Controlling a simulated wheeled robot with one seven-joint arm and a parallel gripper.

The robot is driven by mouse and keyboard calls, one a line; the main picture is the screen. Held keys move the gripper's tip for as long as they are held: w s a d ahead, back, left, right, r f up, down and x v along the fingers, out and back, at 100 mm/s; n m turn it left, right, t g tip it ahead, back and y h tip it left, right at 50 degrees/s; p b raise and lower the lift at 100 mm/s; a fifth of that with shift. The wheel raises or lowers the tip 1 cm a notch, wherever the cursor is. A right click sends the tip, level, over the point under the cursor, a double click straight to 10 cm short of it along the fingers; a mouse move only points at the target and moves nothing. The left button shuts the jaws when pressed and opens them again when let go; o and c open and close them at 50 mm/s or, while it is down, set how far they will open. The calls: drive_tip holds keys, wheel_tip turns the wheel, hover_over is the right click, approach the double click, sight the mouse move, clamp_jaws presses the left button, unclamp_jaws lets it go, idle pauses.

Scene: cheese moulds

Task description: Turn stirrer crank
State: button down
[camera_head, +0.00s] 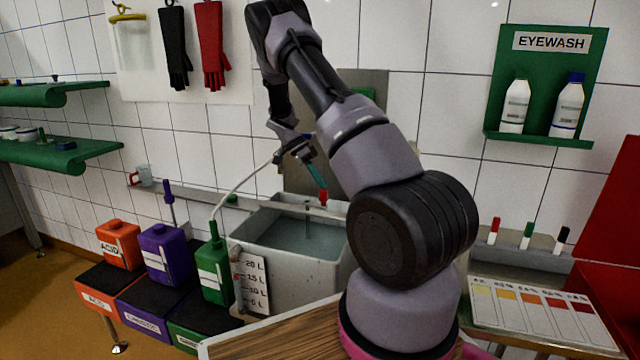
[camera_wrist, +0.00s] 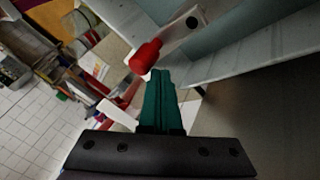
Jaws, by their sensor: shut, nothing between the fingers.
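The stirrer crank's red knob (camera_head: 323,198) is above the grey tank (camera_head: 262,262). A thin upright rod (camera_head: 307,222) stands in the liquid beside it. In the wrist view the red knob (camera_wrist: 146,54) sits at the end of a pale crank arm (camera_wrist: 182,34) with a dark dot at its far end. My gripper (camera_head: 320,186) points down at the knob; its teal fingers (camera_wrist: 159,76) are shut together with nothing between them. Their tips are right beside the knob; I cannot tell whether they touch it. In the head view my arm hides part of the tank's right side.
A green canister (camera_head: 213,272), purple canister (camera_head: 166,254) and orange canister (camera_head: 119,244) stand left of the tank. A pale hose (camera_head: 240,187) runs above it. A wall ledge (camera_head: 205,197) is behind. A colour chart (camera_head: 535,312) lies at right.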

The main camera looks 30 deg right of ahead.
drive_tip(key=shift+s, duration=0.2)
drive_tip(key=shift+s+a+m+y, duration=0.1)
drive_tip(key=shift+s+m+y, duration=0.25)
drive_tip(key=shift+m, duration=0.45)
drive_tip(key=shift+s+a, duration=0.4)
drive_tip(key=shift+a, duration=0.05)
drive_tip(key=shift+s+a+m+g+y, duration=0.1)
drive_tip(key=shift+m+g+y, duration=0.2)
drive_tip(key=shift+g, duration=0.1)
idle(0.3)
